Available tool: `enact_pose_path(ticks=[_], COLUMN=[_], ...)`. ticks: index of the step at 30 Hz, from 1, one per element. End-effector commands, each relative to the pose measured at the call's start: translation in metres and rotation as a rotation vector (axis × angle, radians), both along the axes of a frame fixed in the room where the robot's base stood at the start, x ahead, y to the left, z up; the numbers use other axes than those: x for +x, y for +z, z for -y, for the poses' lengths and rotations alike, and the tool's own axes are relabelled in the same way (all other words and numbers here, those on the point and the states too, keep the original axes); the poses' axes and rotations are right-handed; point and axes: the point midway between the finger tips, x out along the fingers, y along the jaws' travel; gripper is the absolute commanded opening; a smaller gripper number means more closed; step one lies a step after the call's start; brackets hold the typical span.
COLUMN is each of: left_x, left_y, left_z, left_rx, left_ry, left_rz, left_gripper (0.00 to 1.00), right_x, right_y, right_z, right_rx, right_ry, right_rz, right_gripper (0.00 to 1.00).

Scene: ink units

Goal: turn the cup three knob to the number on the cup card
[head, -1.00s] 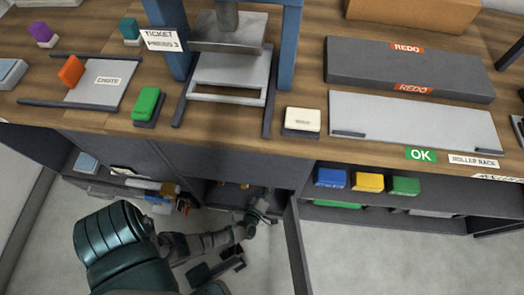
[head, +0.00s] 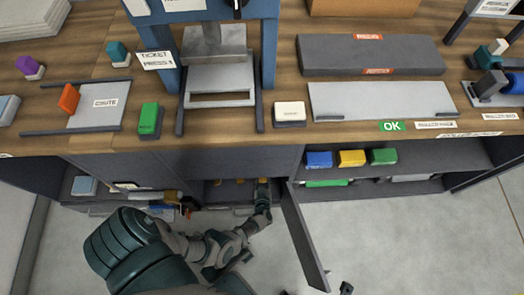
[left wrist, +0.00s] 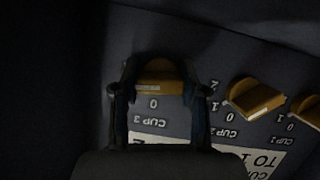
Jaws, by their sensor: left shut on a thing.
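The cup three knob (left wrist: 157,72) is orange and lies between the fingers of my left gripper (left wrist: 158,95), which is shut on it. A white card (left wrist: 150,138) beneath shows part of a black character; my gripper hides the rest. In the head view my left gripper (head: 262,200) reaches into the open compartment under the press, at the rightmost yellow knob (head: 263,182).
Another orange knob (left wrist: 253,98) stands beside cup three, marked 0, 1, 2, with a third at the edge. The open door (head: 305,237) hangs right of my left arm. The counter above carries a blue press (head: 268,60) and a green button (head: 149,120).

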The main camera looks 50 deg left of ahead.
Motion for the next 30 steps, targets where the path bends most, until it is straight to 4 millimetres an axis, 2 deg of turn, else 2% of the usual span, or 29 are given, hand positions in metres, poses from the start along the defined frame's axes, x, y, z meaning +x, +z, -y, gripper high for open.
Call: enact_pose_path(ticks=[1,10,27,28,30], left_x=[-0.0026,-0.0030,-0.0034,-0.0034,-0.0033], left_y=[-0.0053,-0.0061,-0.0058,-0.0058,-0.0057], left_z=[0.0066,0.0061,0.0058,0.0058,0.0056], left_rx=[0.004,0.085,0.107,0.107,0.107], left_ry=[-0.006,-0.008,-0.007,-0.007,-0.007], left_rz=[-0.031,-0.127,-0.150,-0.150,-0.150], left_gripper=[0.08,0.08,0.08,0.46,0.63], right_x=[-0.0001,0.0000,0.0001,0.0001,0.0001], right_y=[-0.0006,-0.0010,-0.0024,-0.0024,-0.0024], right_z=[0.0000,0.0000,-0.0001,-0.0001,-0.0001], right_rx=[0.000,0.000,-0.002,-0.002,-0.002], right_ry=[0.000,0.000,0.000,0.000,0.000], right_rz=[0.000,-0.001,-0.008,-0.008,-0.008], right_gripper=[0.40,0.40,0.40,0.40,0.40])
